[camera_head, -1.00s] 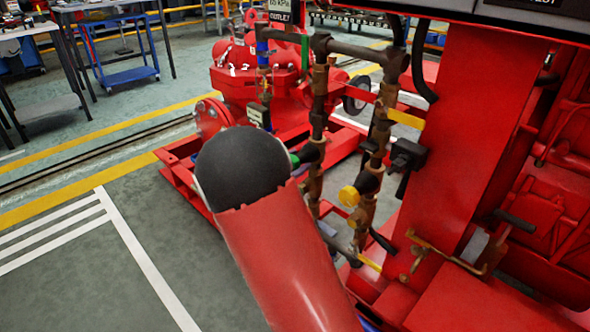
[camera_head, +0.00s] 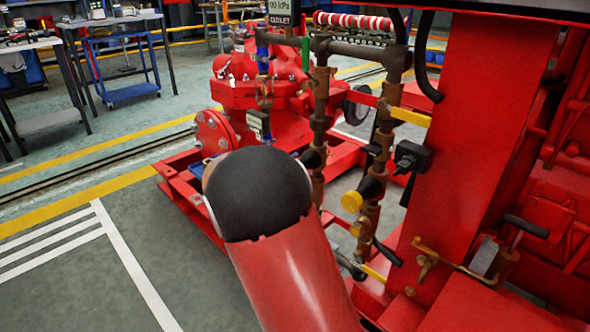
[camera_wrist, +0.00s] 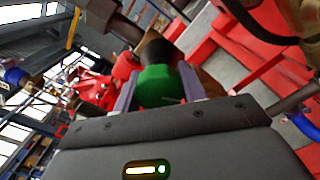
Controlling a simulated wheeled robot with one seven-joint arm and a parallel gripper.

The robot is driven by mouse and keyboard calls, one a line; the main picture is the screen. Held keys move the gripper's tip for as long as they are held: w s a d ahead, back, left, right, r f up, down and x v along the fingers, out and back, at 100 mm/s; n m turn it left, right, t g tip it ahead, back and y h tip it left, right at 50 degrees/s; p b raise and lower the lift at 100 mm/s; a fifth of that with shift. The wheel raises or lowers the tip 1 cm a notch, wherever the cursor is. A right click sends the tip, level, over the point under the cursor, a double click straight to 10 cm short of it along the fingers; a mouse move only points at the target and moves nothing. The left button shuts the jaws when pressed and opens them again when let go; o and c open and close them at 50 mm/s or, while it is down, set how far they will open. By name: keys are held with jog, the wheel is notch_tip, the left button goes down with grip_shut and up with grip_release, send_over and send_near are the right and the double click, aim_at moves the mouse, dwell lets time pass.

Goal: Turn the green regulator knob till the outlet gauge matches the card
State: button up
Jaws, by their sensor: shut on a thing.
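In the wrist view the green knob (camera_wrist: 156,87) sits between the two pale fingers of my gripper (camera_wrist: 157,82), which is shut on it. A dark, rounded part lies just beyond the knob. In the head view my own red arm with its black joint hides the knob and the gripper. A pale panel (camera_head: 280,12) at the top edge is marked OUTLET and kPa; its figure looks like 90 but is small and cut by the frame. Whether this is the gauge or the card I cannot tell.
A red post (camera_head: 450,150) and red machinery fill the right side. A red pump (camera_head: 250,85) stands behind. The grey floor (camera_head: 70,270) at left is clear.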

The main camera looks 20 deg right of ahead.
jog(key=o, duration=1)
jog(key=shift+c, duration=0.2)
jog(key=v, duration=0.8)
